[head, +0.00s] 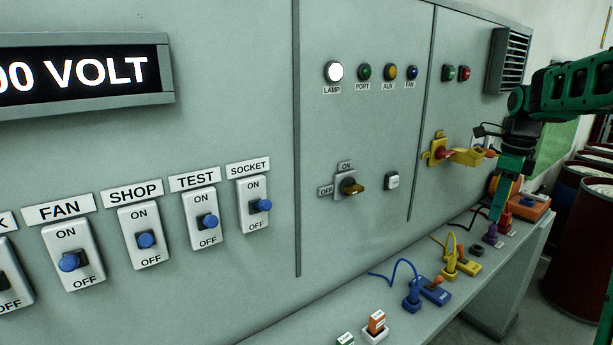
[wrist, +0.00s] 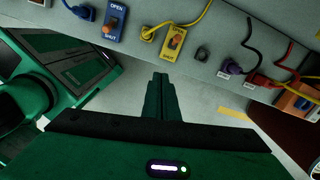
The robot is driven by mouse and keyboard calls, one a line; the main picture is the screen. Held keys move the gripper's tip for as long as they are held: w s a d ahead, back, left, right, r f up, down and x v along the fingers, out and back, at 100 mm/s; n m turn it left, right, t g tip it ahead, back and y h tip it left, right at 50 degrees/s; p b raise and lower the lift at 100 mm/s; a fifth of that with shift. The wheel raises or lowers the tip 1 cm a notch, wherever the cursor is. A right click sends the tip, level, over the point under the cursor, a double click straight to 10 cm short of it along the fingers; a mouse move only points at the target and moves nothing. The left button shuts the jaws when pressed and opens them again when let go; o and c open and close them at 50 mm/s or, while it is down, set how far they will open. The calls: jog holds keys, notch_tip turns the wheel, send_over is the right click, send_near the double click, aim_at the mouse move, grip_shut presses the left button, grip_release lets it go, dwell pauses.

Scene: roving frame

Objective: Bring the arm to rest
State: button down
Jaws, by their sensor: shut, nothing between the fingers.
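My green arm reaches in from the right in the head view, in front of the right end of the panel. My gripper (head: 497,215) points down, its tips overlapping the area near the purple plug on the ledge; I cannot tell the gap there. In the wrist view my gripper (wrist: 160,78) shows its two dark green fingers together, with nothing between them. They lie below the ledge edge in that picture, over the floor, and appear clear of the plugs.
The ledge (head: 385,330) below holds a blue plug (head: 412,297), a yellow plug (head: 450,265), a purple plug (wrist: 233,68) and an orange box (wrist: 297,100). Dark red drums (head: 585,240) stand at right.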

jog(key=s+a+f+n, duration=0.2)
jog(key=s+n, duration=0.5)
jog(key=s, duration=0.4)
jog(key=s+a+f+n, duration=0.3)
jog(key=s+f+n, duration=0.2)
jog(key=s, duration=0.6)
jog(key=s+a+f+n, duration=0.3)
jog(key=s+n, duration=0.5)
jog(key=s, duration=0.3)
jog(key=shift+s+a+f+n+g, duration=0.25)
jog(key=shift+f+n+g, duration=0.05)
jog(key=shift+n, duration=0.1)
jog(key=shift+w+f, duration=0.25)
jog(key=shift+w, duration=0.35)
